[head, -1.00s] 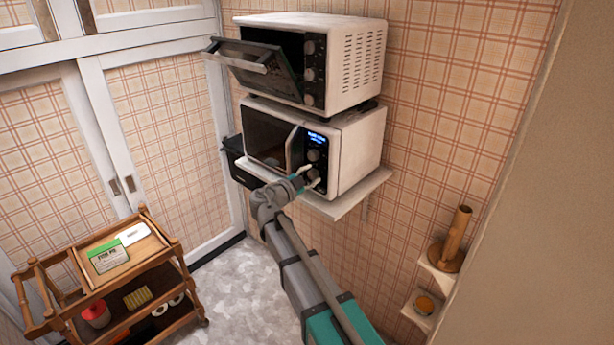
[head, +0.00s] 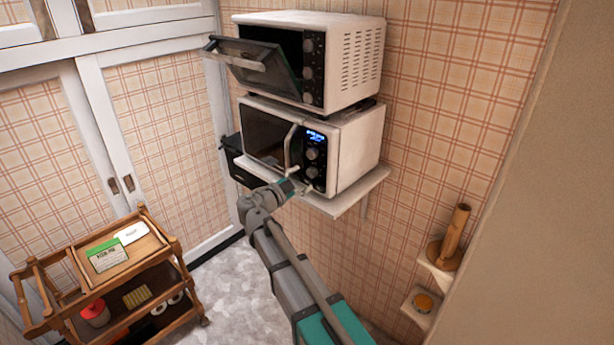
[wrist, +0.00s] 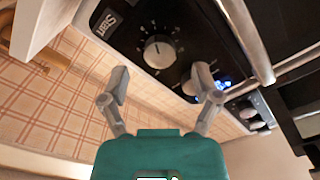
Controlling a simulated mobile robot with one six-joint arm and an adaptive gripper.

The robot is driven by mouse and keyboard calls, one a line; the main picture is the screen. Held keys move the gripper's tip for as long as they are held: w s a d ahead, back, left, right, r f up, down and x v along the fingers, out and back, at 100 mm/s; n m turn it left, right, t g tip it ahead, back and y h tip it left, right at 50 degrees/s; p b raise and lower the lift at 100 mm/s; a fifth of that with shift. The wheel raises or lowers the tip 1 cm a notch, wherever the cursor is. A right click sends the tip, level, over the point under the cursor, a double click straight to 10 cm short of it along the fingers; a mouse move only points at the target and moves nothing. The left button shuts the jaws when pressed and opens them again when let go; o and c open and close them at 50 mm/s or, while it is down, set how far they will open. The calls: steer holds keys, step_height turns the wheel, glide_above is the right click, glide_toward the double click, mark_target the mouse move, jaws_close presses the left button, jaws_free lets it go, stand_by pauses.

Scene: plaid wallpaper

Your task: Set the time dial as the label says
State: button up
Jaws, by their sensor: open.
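The white microwave (head: 352,150) stands on a wall shelf, with a lit blue display (head: 316,137) above two round knobs on its black panel. In the wrist view, a dial (wrist: 159,52) with a white pointer and tick marks sits beside a Start button (wrist: 107,25). A second knob (wrist: 195,82) lies nearer the blue display and is partly covered by a finger. My gripper (head: 300,181) is open and empty in front of the lower panel. In the wrist view, its fingers (wrist: 161,84) are spread below the dial, apparently apart from it. The dial's markings are too small to read.
A second white oven (head: 350,60) with its door hanging open stands above the microwave. A wooden trolley (head: 155,285) at lower left holds a green-and-white card (head: 107,254) and a white card (head: 132,233), both unreadable. Small shelves (head: 420,307) are at right.

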steer(key=v, duration=0.8)
steer(key=shift+s, duration=0.15)
steer(key=s+d+f+n+g+y+p, duration=0.1)
steer(key=s+d+f+n+g+p, duration=0.25)
steer(key=d, duration=0.75)
steer(key=s+d+n+g+y+p, duration=0.1)
steer(key=d+n+g+y+p, duration=0.15)
steer(key=d+g+p, duration=0.55)
steer(key=s+d+r+n+g+y+p, duration=0.2)
steer(key=s+d+n+y+p, duration=0.3)
steer(key=s+d+n+y, duration=0.2)
steer(key=s+d+n, duration=0.2)
steer(key=s+d, duration=0.1)
steer(key=s, duration=0.1)
steer(key=shift+s+d+n+g, duration=0.2)
steer(key=shift+s+n+g, duration=0.15)
steer(key=shift+n, duration=0.05)
steer(key=shift+y, duration=0.25)
